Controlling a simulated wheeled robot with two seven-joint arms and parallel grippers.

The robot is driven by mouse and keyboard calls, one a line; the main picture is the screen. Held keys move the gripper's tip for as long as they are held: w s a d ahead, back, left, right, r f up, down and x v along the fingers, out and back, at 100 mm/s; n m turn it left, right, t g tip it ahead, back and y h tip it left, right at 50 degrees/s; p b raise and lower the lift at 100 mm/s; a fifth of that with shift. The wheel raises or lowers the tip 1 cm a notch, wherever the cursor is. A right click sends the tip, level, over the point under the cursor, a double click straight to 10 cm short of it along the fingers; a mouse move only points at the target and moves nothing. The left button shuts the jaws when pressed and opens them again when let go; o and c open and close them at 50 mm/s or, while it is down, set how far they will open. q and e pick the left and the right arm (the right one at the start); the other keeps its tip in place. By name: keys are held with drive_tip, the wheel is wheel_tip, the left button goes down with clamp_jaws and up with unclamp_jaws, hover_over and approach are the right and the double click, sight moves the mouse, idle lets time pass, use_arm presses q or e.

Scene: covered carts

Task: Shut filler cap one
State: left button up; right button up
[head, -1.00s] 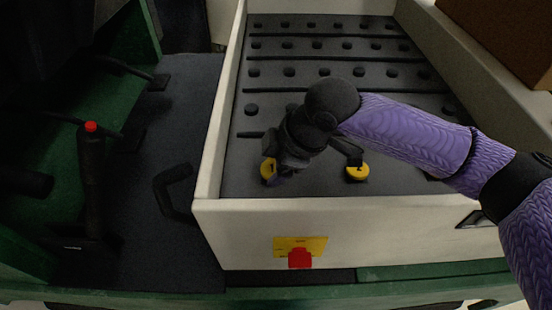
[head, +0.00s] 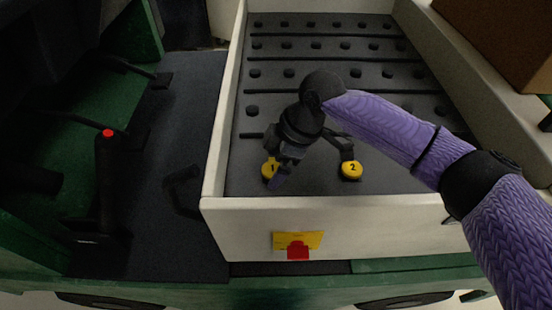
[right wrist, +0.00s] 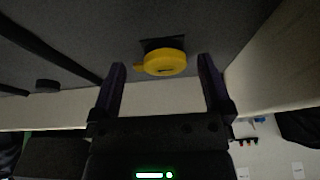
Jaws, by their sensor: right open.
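Filler cap one (head: 269,170) is a yellow round cap marked 1, low on the dark panel inside the white-walled bed. My right gripper (head: 278,172) is at cap one and partly covers it in the head view. In the right wrist view a yellow cap (right wrist: 164,62) lies in line with the gap between the open fingers (right wrist: 161,68), a dark square beside it. No finger visibly grips it. I cannot tell whether this cap is open or shut. My left gripper is not in view.
The bed's front wall (head: 240,228) carries a yellow plate with a red part (head: 298,252). Rows of dark knobs (head: 289,73) fill the panel behind. A red-topped lever (head: 107,165) and a dark handle (head: 180,190) stand left. A brown box (head: 500,40) is at upper right.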

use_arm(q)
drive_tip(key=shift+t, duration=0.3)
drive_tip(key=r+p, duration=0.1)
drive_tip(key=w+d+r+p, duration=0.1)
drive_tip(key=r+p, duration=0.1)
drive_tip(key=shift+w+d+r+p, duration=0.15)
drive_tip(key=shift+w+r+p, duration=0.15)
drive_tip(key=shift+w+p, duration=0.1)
use_arm(e)
drive_tip(key=v, duration=1)
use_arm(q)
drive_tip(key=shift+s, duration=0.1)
